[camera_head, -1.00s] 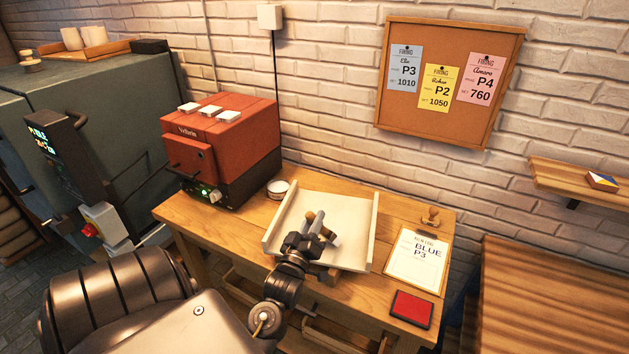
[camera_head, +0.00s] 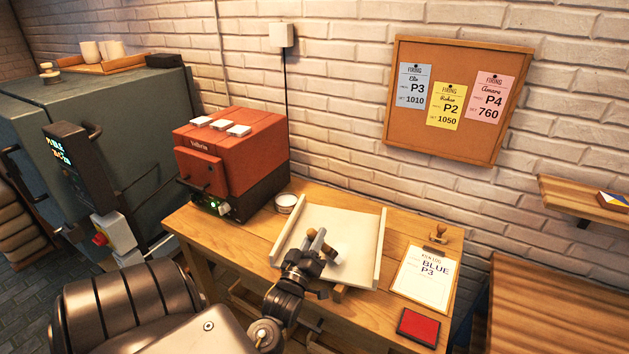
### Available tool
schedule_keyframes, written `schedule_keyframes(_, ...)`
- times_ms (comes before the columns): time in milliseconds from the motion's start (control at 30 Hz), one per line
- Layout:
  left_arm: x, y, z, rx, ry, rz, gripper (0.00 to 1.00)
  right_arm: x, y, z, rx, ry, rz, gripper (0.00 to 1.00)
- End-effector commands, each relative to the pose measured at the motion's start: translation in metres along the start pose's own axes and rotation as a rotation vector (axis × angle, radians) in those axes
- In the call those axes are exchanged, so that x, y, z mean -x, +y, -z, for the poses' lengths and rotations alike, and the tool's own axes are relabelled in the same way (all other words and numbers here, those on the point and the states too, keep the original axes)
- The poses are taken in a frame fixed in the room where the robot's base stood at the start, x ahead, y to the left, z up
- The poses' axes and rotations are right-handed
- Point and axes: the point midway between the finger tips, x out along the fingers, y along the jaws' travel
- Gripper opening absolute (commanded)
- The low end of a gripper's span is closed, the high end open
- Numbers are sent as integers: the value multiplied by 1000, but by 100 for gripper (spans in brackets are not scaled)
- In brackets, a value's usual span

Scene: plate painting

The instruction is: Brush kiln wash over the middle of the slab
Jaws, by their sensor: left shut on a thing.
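The pale slab (camera_head: 345,222) lies on the wooden worktable between two raised side strips. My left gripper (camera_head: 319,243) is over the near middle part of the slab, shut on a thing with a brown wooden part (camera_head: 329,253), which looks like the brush. A pale end of it shows just right of the fingers. Its bristles are hard to make out, and I cannot tell whether they touch the slab. A small round pot (camera_head: 287,202) with a pale top stands beyond the slab's left corner. My right gripper is out of view.
A red kiln (camera_head: 238,155) stands at the table's left. A clipboard sheet (camera_head: 424,276), a wooden stamp (camera_head: 438,233) and a red pad (camera_head: 418,327) lie right of the slab. A corkboard (camera_head: 455,100) hangs on the wall behind.

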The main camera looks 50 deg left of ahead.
Motion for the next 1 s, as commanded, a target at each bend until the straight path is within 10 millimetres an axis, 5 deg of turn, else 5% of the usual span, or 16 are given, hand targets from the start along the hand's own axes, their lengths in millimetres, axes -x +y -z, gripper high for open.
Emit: schedule_keyframes(1000,-56,-16,-6,0,0,0,3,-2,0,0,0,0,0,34)
